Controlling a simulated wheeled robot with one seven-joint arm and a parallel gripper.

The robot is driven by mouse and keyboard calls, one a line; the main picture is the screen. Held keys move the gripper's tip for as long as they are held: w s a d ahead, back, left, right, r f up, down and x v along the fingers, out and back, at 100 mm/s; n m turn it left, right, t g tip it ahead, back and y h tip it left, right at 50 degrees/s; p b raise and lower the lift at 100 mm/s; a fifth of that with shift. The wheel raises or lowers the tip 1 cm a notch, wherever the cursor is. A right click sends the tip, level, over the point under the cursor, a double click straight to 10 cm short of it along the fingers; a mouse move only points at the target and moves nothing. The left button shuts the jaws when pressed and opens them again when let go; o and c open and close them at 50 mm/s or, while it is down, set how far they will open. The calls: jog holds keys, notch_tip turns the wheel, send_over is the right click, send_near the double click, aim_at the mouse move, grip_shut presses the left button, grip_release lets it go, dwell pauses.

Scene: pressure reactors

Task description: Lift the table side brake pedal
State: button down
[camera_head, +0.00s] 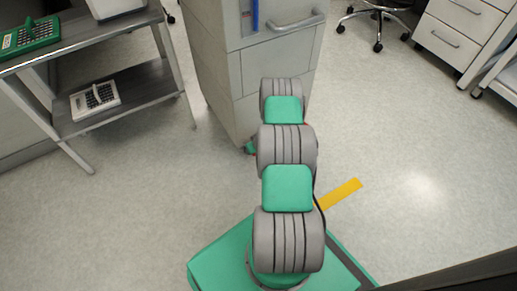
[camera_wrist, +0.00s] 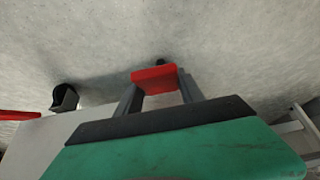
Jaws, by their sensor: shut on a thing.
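In the wrist view a red brake pedal (camera_wrist: 153,77) sits between the two grey fingers of my gripper (camera_wrist: 156,88). The gripper is shut on this pedal, close above the floor. A second red piece (camera_wrist: 18,115), which looks like another pedal, shows at the left edge of the wrist view, apart from the gripper. I cannot tell the pedal's exact tilt. In the head view my own arm reaches toward the foot of the grey cabinet (camera_head: 217,75) and hides the gripper and the held pedal.
A black caster (camera_wrist: 64,98) is left of the gripper. A metal table (camera_head: 140,105) with a lower shelf stands left of the cabinet. A yellow strip (camera_head: 341,194) lies right of my arm. A wheeled chair (camera_head: 377,15) and drawers (camera_head: 452,35) are at the back right. Open floor lies between.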

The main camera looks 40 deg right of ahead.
jog(key=shift+w, duration=0.1)
dwell(0.3)
jog(key=c, duration=0.7)
grip_release()
jog(key=shift+r, duration=0.1)
jog(key=p+v, duration=0.3)
jog(key=v, duration=0.4)
jog(key=shift+w+r+p, duration=0.1)
jog(key=shift+r+p, duration=0.05)
jog(key=shift+p, duration=0.15)
jog(key=shift+s+r, duration=0.2)
jog(key=shift+s, duration=0.05)
